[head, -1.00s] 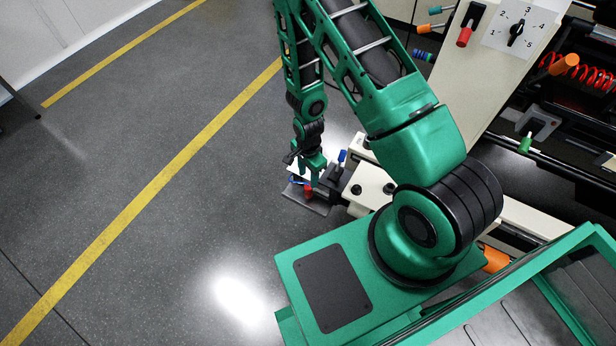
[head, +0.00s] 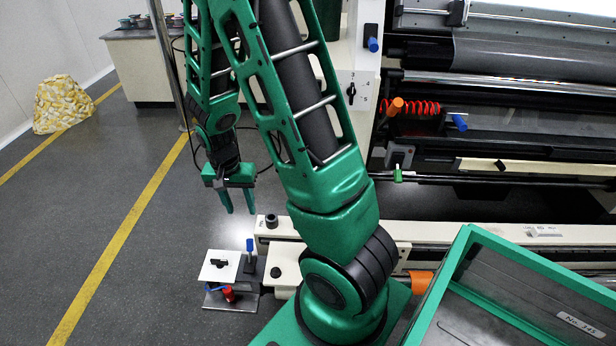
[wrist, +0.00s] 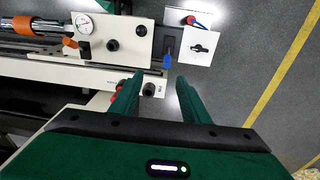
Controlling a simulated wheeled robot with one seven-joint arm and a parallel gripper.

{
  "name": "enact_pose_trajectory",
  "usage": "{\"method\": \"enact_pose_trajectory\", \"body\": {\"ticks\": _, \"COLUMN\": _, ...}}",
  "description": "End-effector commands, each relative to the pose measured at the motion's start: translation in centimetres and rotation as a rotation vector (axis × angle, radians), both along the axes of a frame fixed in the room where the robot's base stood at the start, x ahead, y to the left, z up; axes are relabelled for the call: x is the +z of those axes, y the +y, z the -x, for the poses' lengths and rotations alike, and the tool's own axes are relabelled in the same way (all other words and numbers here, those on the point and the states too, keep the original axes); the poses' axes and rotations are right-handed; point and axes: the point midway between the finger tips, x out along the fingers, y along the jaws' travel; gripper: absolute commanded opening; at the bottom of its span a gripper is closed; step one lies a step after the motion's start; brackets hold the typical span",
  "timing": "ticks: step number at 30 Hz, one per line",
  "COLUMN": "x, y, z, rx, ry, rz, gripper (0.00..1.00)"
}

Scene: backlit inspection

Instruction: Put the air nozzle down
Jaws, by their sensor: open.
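The air nozzle, seemingly the small red and blue piece (head: 228,294), lies on a grey metal plate (head: 212,301) at the near end of the cream machine rail. It also shows in the wrist view (wrist: 197,22) at the top, on the bright plate. My gripper (head: 237,206) hangs above and behind it in the head view, well apart from it. The jaws are open, with nothing between the fingers in the wrist view (wrist: 160,80).
A white panel with a black knob (head: 219,265) and a blue-handled lever (head: 249,246) stand right beside the nozzle. The cream rail (head: 470,242) runs to the right. Grey floor with yellow lines is clear at left; a yellow-white patterned bag (head: 62,104) stands farther back.

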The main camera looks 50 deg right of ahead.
Motion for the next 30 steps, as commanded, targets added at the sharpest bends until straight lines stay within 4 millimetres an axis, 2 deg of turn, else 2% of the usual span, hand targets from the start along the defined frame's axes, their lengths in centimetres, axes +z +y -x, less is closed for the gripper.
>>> {"method": "enact_pose_trajectory", "body": {"ticks": 1, "x": 1.9, "y": -0.8, "z": 0.7, "rx": 0.015, "ry": -0.005, "rz": 0.002, "gripper": 0.42}}
{"method": "enact_pose_trajectory", "body": {"ticks": 6, "x": 7.2, "y": -3.1, "z": 4.1, "rx": 0.095, "ry": 0.008, "rz": 0.001, "gripper": 0.42}}
{"method": "enact_pose_trajectory", "body": {"ticks": 11, "x": 11.6, "y": -4.6, "z": 8.0, "rx": 0.168, "ry": 0.018, "rz": -0.009, "gripper": 0.42}}
{"method": "enact_pose_trajectory", "body": {"ticks": 15, "x": 14.8, "y": -5.5, "z": 11.9, "rx": 0.230, "ry": 0.022, "rz": -0.026, "gripper": 0.42}}
{"method": "enact_pose_trajectory", "body": {"ticks": 21, "x": 18.3, "y": -5.7, "z": 17.5, "rx": 0.322, "ry": 0.022, "rz": -0.059, "gripper": 0.42}}
{"method": "enact_pose_trajectory", "body": {"ticks": 24, "x": 19.3, "y": -5.6, "z": 19.8, "rx": 0.359, "ry": 0.018, "rz": -0.074, "gripper": 0.42}}
{"method": "enact_pose_trajectory", "body": {"ticks": 26, "x": 19.7, "y": -5.5, "z": 20.8, "rx": 0.379, "ry": 0.017, "rz": -0.082, "gripper": 0.42}}
{"method": "enact_pose_trajectory", "body": {"ticks": 28, "x": 20.0, "y": -4.2, "z": 21.6, "rx": 0.395, "ry": 0.017, "rz": -0.088, "gripper": 0.42}}
{"method": "enact_pose_trajectory", "body": {"ticks": 30, "x": 20.1, "y": -3.8, "z": 22.2, "rx": 0.406, "ry": 0.017, "rz": -0.093, "gripper": 0.42}}
